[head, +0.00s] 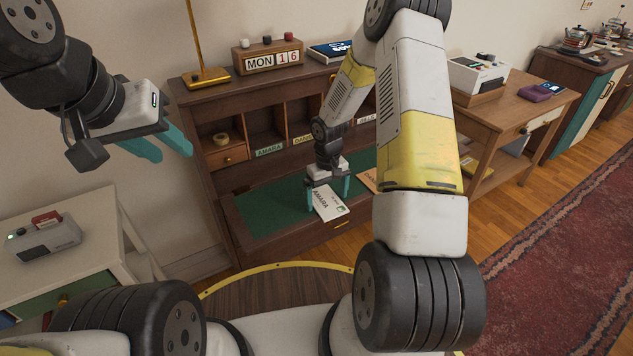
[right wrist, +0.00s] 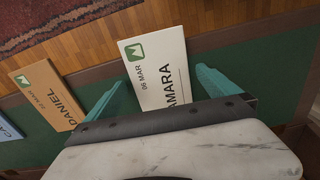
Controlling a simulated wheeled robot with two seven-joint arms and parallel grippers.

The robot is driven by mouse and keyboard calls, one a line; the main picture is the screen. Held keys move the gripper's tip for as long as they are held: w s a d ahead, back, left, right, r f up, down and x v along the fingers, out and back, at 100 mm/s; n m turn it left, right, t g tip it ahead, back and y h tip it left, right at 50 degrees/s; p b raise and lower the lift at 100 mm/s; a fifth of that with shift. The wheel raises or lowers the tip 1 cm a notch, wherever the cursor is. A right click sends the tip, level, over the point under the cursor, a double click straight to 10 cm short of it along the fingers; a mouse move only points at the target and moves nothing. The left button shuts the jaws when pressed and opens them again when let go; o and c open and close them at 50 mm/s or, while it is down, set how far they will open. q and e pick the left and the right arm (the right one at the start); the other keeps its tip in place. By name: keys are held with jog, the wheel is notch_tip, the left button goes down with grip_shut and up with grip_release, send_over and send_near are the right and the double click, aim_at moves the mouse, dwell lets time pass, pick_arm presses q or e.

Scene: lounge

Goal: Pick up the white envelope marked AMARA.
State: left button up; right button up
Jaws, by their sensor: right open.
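The white envelope marked AMARA (head: 329,203) lies on the green desk surface, reaching over its front edge. In the right wrist view the envelope (right wrist: 156,73) shows its name, "06 MAR" and a green stamp. My right gripper (head: 327,202) is open, with its teal fingers on either side of the envelope; in the right wrist view the gripper (right wrist: 165,88) has one finger to each side of it. I cannot tell whether the fingers touch it. My left gripper (head: 168,145) is open and empty, in the air left of the desk.
A tan envelope marked DANIEL (right wrist: 47,95) lies beside the white one, and a blue envelope (right wrist: 8,128) lies beyond it. The wooden desk (head: 262,216) has labelled pigeonholes at its back, including AMARA and DANIEL. A side table (head: 513,100) stands to the right.

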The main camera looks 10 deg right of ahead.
jog(key=shift+f, duration=0.1)
jog(key=shift+c, duration=0.4)
jog(key=c, duration=1.2)
